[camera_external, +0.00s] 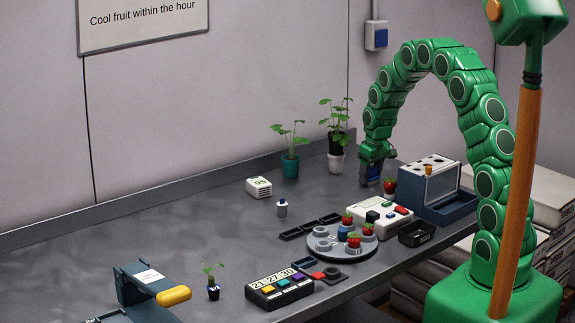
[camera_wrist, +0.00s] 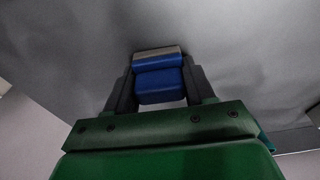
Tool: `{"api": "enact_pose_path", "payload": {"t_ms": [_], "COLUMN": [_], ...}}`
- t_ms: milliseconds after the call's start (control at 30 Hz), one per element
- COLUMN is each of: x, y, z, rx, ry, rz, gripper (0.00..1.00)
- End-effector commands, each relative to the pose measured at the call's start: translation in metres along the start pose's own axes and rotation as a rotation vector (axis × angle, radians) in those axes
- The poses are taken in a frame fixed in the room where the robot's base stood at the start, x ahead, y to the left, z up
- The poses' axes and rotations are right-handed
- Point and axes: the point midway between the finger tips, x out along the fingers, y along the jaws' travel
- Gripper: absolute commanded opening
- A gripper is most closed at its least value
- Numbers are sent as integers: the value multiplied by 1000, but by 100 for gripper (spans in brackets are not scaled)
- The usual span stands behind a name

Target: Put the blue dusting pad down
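My gripper (camera_external: 375,162) hangs pointing down at the back of the table, between the plants and the blue box. In the wrist view, my gripper (camera_wrist: 160,88) is shut on the blue dusting pad (camera_wrist: 160,83), with a finger on each side of it. The pad has a pale strip along its far edge. In the outside view, a small part of the blue pad (camera_external: 371,176) shows under the fingers, close to the grey table top (camera_external: 215,215). I cannot tell whether the pad touches the table.
A strawberry (camera_external: 389,186) on a white holder stands just right of my gripper. The open blue box (camera_external: 440,205) and a white button panel (camera_external: 378,214) are near. Potted plants (camera_external: 290,165) stand to the left. Table left of my gripper is mostly clear.

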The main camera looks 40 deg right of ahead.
Motion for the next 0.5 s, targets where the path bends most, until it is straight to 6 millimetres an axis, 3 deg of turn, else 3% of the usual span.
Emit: {"api": "enact_pose_path", "payload": {"t_ms": [33,167,500], "x": [0,0,-2], "y": [0,0,0], "z": [0,0,0], "rx": [0,0,0], "ry": [0,0,0], "rz": [0,0,0], "gripper": [61,79,79]}}
